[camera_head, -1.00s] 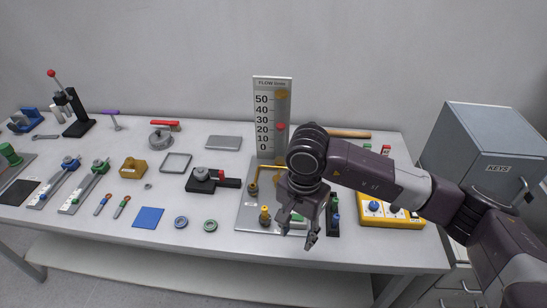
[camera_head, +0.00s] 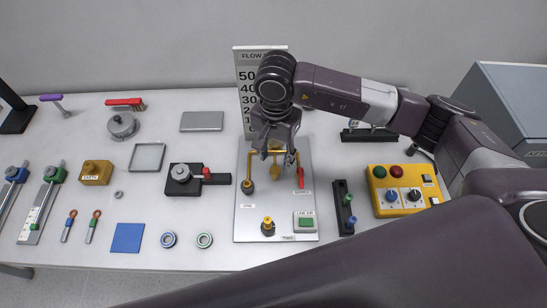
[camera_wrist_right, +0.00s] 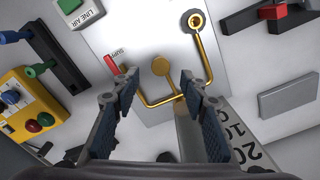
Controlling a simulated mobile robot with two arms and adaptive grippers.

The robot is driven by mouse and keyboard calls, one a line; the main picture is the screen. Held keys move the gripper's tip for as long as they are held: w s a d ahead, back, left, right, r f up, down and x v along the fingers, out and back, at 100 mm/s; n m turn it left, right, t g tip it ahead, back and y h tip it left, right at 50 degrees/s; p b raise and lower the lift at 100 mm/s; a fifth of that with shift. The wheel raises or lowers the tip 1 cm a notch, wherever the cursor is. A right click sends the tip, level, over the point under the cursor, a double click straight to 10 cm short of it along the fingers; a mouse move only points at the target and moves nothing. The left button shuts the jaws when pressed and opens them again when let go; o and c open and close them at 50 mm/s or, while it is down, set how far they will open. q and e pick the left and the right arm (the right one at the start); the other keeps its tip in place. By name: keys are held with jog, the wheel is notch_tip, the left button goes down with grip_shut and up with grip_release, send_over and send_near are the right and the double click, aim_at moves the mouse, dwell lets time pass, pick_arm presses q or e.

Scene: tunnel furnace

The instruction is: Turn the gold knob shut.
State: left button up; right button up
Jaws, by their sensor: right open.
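A flat round gold knob (camera_wrist_right: 160,66) shows in the right wrist view, on a short stem by the gold pipe (camera_wrist_right: 207,62). In the head view it is mostly hidden behind my right gripper (camera_head: 279,158). The gripper is open and points down over the grey panel (camera_head: 250,222). In the wrist view the knob appears between the fingertips (camera_wrist_right: 158,77); I cannot tell whether they touch it. Two more gold fittings are on the panel, one at left (camera_head: 247,187) and one in front (camera_head: 268,226). My left gripper is out of view.
A red lever (camera_head: 300,178) stands close to the right of the gripper. The flow gauge (camera_head: 244,98) rises behind, partly hidden by my arm. A green button box (camera_head: 306,222) is at the panel's front right. A yellow control box (camera_head: 404,203) lies further right.

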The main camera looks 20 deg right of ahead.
aim_at(275, 169)
notch_tip(275, 169, down, 3)
jog(key=shift+s+r+p, duration=0.15)
jog(key=shift+r+p, duration=0.05)
jog(key=shift+p, duration=0.25)
jog(key=shift+w+f, duration=0.25)
jog(key=shift+f, duration=1)
jog(key=c, duration=0.5)
grip_shut()
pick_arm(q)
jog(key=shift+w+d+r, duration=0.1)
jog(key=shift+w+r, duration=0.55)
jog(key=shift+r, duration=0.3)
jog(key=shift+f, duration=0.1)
